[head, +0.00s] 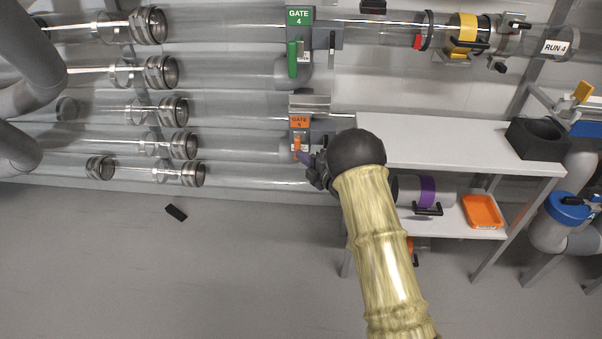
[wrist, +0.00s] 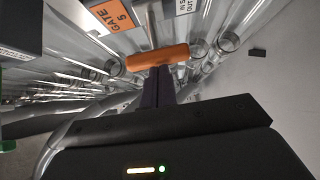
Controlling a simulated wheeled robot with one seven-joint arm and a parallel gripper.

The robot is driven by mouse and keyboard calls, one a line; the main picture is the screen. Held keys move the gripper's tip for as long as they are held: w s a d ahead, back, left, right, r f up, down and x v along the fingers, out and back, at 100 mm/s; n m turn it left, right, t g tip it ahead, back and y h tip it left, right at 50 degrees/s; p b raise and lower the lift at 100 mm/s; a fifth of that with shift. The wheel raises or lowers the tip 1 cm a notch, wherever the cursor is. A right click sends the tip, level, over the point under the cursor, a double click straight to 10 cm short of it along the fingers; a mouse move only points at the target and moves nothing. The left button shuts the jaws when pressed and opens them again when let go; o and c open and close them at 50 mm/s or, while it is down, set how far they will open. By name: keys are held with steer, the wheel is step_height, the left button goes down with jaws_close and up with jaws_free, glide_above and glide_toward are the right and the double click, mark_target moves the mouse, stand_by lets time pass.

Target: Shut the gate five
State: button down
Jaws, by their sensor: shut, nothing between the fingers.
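Gate five (head: 299,122) carries an orange label in the head view, below the green gate four (head: 299,17). Its orange label also shows in the wrist view (wrist: 110,16). Gate five's orange handle (wrist: 158,56) lies crosswise just beyond my fingertips in the wrist view, on a thin metal rod. In the head view the handle (head: 297,143) is small and partly hidden by my gripper (head: 306,160). My gripper is shut and empty, its dark fingers at or very near the handle; I cannot tell whether they touch. Part of a plate reading "IN" and "OUT" (wrist: 188,5) shows beside the label.
Clear tubes (head: 240,173) with metal couplings run across the left. A white shelf table (head: 430,145) stands right of my gripper, holding a black box (head: 538,139) above and an orange tray (head: 482,211) below. A small black block (head: 176,212) lies on the open floor.

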steer(key=shift+w+r, duration=0.3)
steer(key=shift+r, duration=0.1)
step_height(320, 180, up, 10)
steer(key=p, duration=0.4)
steer(key=shift+s+f, duration=0.2)
steer(key=shift+s+f, duration=0.15)
steer(key=shift+f, duration=0.1)
